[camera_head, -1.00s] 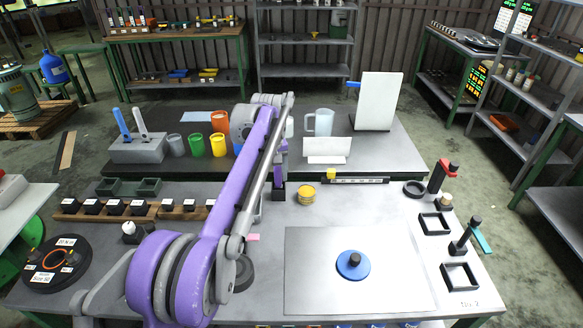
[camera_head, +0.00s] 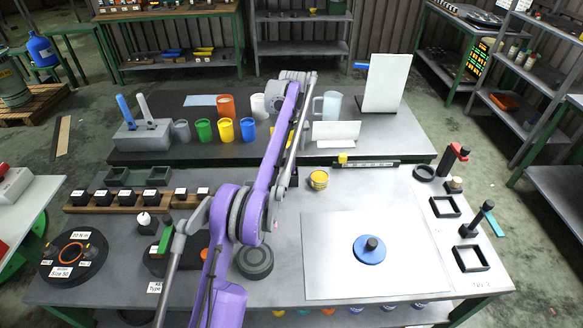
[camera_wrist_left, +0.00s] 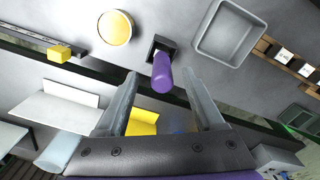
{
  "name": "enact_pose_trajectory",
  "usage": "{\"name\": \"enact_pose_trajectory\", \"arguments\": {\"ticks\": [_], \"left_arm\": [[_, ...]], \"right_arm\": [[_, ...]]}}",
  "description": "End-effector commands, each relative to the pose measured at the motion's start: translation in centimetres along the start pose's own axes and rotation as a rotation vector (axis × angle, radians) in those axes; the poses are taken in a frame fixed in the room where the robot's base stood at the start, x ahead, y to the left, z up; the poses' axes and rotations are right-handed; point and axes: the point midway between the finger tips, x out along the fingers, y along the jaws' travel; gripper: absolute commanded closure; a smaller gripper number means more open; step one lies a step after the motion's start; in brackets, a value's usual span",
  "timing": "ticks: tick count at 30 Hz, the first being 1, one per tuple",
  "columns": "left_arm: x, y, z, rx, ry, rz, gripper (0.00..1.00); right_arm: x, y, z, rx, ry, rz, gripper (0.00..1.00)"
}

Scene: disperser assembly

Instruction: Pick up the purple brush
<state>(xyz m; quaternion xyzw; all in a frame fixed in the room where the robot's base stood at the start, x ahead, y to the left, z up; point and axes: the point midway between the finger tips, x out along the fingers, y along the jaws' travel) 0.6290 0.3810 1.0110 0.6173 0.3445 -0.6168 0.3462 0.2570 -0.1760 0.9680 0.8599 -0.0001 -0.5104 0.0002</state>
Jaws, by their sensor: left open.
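The purple brush (camera_wrist_left: 161,75) shows in the left wrist view as a purple cylindrical handle standing in a square black holder (camera_wrist_left: 160,46). My left gripper (camera_wrist_left: 161,84) is open, with one finger on each side of the handle's near end in this view. I cannot tell whether the handle is fully between the fingers, and I see no clear contact. In the head view my purple arm hides the brush and the left gripper. My right gripper is not in view.
A yellow round piece (camera_wrist_left: 115,28) and a grey tray (camera_wrist_left: 229,32) flank the holder. A white angled stand (camera_head: 336,133) and several coloured cups, including a green one (camera_head: 204,130), stand on the rear table. A blue disc (camera_head: 369,250) lies on a pale plate (camera_head: 325,280).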

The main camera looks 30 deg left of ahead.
Motion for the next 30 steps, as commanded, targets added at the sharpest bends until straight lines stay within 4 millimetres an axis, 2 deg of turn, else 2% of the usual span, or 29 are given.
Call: {"name": "enact_pose_trajectory", "arguments": {"ticks": [10, 20, 30], "left_arm": [[4.6, -0.4, -0.3, 0.0, 0.001, 0.001, 0.31], [5.1, -0.4, -0.3, 0.001, 0.001, 0.002, 0.31], [5.1, -0.4, -0.3, 0.001, 0.001, 0.002, 0.92]], "right_arm": [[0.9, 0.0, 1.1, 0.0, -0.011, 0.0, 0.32], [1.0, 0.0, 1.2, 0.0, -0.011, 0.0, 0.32], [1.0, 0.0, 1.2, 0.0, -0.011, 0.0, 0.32]]}}
